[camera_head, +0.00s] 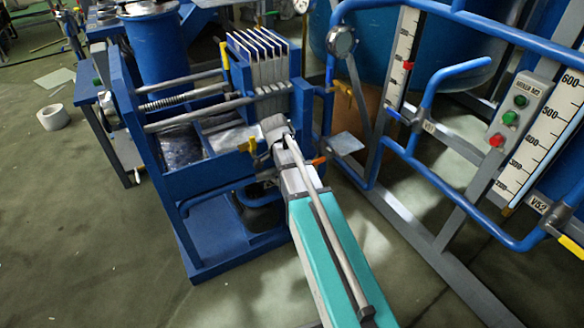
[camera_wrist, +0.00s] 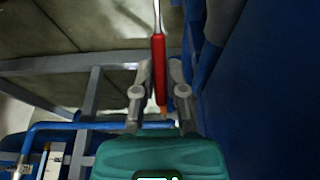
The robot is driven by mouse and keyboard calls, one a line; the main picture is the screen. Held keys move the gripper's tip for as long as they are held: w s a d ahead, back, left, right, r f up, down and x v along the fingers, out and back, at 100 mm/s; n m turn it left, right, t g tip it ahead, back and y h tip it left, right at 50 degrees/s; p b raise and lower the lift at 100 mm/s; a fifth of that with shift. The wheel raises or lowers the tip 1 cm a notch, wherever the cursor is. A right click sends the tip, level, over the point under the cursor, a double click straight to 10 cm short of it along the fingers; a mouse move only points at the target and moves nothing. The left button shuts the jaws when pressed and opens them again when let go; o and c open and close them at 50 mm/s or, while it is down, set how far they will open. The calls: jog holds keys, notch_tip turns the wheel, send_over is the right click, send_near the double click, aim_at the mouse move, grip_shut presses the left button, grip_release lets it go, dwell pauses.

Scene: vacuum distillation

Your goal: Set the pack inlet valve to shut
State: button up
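A lever with a red grip (camera_wrist: 158,70) stands between the two fingers of my gripper (camera_wrist: 160,75) in the wrist view. The fingers are spread, one on each side of the grip, with a narrow gap visible. In the head view my gripper (camera_head: 274,128) is at the right front of the blue plate-pack frame (camera_head: 205,182). A yellow handle (camera_head: 248,146) is just left of it and an orange handle (camera_head: 318,161) just right. I cannot read any label naming the pack inlet valve, and the valve body is hidden.
White plates (camera_head: 262,58) stand upright in the frame. Blue pipework (camera_head: 428,100) with a grey control panel (camera_head: 517,115) is close on the right. A blue wall-like surface (camera_wrist: 260,90) fills the wrist view's right side. A tape roll (camera_head: 53,117) lies on the open floor at left.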

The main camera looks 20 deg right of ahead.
jog(key=o, duration=0.4)
jog(key=shift+o, duration=0.2)
